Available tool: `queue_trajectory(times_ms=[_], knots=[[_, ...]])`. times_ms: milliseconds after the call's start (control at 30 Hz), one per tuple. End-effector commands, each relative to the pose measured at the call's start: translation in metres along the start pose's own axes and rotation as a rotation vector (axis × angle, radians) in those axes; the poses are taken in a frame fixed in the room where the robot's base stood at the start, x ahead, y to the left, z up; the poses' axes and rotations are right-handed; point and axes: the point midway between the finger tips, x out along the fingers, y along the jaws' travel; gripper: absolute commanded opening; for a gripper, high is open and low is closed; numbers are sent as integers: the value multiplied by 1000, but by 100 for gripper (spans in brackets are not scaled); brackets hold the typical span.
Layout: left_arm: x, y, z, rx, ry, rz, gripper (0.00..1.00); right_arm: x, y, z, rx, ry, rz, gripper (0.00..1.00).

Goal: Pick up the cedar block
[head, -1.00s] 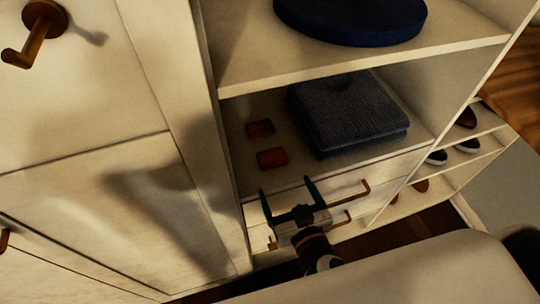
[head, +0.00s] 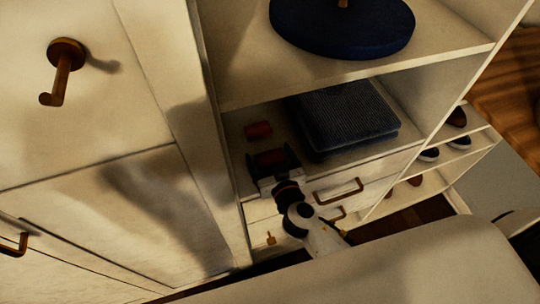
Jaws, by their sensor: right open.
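Two small reddish-brown blocks, which look like the cedar blocks, lie on the lower shelf of the open cabinet. The far block (head: 258,131) lies by itself behind the other. The near block (head: 269,158) lies closer to the shelf's front edge. My right gripper (head: 271,156) reaches in over that edge, open, with one finger on each side of the near block. I cannot tell whether the fingers touch it. The near block's lower part is partly hidden by the gripper. My left gripper is not in view.
A folded dark blue knit (head: 345,118) lies on the shelf to the right of the blocks. A round blue cushion-like item (head: 342,28) sits on the shelf above. Drawers with bronze handles (head: 338,191) are below, and shoes (head: 429,155) stand on racks at right.

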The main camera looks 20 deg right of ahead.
Motion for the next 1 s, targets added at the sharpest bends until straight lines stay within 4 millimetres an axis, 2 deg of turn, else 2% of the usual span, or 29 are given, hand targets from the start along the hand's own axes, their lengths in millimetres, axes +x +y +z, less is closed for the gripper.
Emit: queue_trajectory(times_ms=[167, 267, 467, 767, 867, 1000], knots=[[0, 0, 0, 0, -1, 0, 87, 0, 0, 0, 0, 0, 0, 89], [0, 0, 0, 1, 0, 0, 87, 0, 0, 0, 0, 0, 0, 76], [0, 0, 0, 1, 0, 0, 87, 0, 0, 0, 0, 0, 0, 43], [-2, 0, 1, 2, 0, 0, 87, -1, 0, 5, 1, -2, 0, 42], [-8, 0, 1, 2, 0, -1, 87, -3, 0, 18, 2, -3, 0, 42], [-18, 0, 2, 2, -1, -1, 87, -7, 0, 48, 3, -5, 0, 42]])
